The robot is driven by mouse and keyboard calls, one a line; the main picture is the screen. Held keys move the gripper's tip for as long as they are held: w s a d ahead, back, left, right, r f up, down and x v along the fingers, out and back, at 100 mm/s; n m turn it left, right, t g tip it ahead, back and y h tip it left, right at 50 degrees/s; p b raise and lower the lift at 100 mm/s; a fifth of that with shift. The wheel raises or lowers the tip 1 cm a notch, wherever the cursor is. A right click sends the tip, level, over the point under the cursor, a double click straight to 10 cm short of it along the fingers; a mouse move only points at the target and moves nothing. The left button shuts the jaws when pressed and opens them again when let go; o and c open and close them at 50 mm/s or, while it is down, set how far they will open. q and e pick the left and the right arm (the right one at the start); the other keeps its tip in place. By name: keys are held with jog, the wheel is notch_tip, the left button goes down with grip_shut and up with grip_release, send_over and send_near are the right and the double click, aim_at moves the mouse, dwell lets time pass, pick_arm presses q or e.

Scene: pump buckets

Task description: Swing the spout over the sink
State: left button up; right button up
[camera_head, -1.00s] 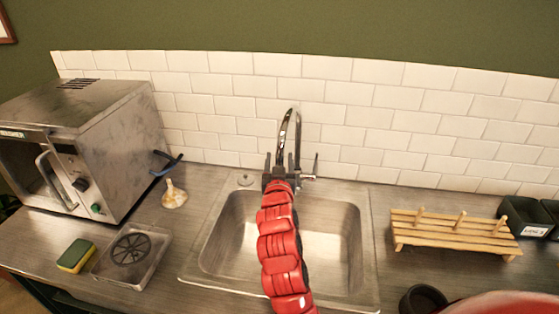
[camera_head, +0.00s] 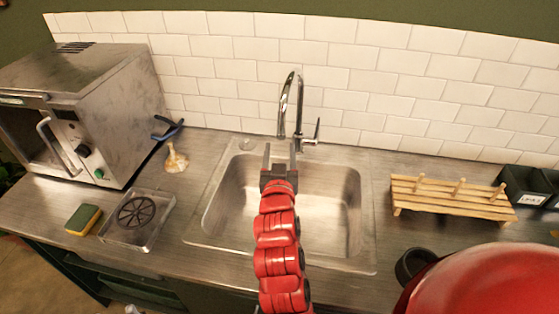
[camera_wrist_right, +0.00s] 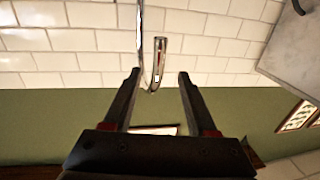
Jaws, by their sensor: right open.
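The chrome spout (camera_head: 290,88) is a tall curved pipe behind the sink (camera_head: 365,225), against the tiled wall. Its tip hangs on the left of its upright part, near the sink's back edge in the picture; I cannot tell how far over the basin it reaches. A lever stands to its right. My right gripper (camera_head: 280,152) is open and empty, over the back of the basin and just below the spout tip in the picture. In the right wrist view, the spout (camera_wrist_right: 159,65) shows beyond and between the open fingers (camera_wrist_right: 156,78). My left gripper is not in view.
A steel oven (camera_head: 110,100) stands at the left, with a sponge (camera_head: 83,220), a clear tray (camera_head: 150,235) and a small pale object (camera_head: 175,160) near it. A wooden rack (camera_head: 450,198) and dark bins (camera_head: 525,185) are at the right. The basin looks empty.

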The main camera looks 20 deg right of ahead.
jog(key=p+v, duration=0.5)
jog(key=v, duration=0.1)
jog(key=shift+s, duration=0.25)
jog(key=shift+c, duration=0.2)
